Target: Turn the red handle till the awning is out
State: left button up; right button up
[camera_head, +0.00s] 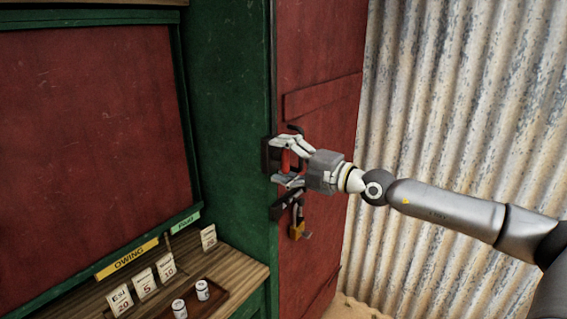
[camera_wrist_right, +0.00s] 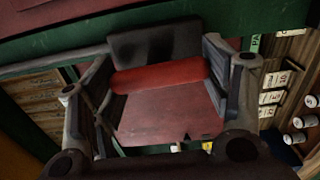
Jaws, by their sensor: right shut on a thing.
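The red handle (camera_head: 288,160) is at the edge of the stall's green post, beside the red door. My right gripper (camera_head: 280,163) is shut on it, with one finger above and one below in the head view. In the right wrist view the red handle (camera_wrist_right: 160,76) spans between the two fingers, in front of a dark mount (camera_wrist_right: 155,43). The fingers partly hide the handle in the head view. I cannot make out the awning in either view. My left gripper is not in view.
A brass padlock (camera_head: 297,231) hangs on a dark hasp just below my right gripper. A wooden counter (camera_head: 245,277) at lower left holds price cards, small white cylinders and a yellow OWING sign (camera_head: 128,259). A corrugated metal wall (camera_head: 455,110) stands at right.

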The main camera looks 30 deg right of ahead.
jog(key=shift+f+m, duration=0.1)
jog(key=shift+m, duration=0.8)
jog(key=shift+m+p, duration=0.7)
jog(key=shift+m, duration=1.5)
jog(key=o, duration=1)
jog(key=shift+r, duration=0.2)
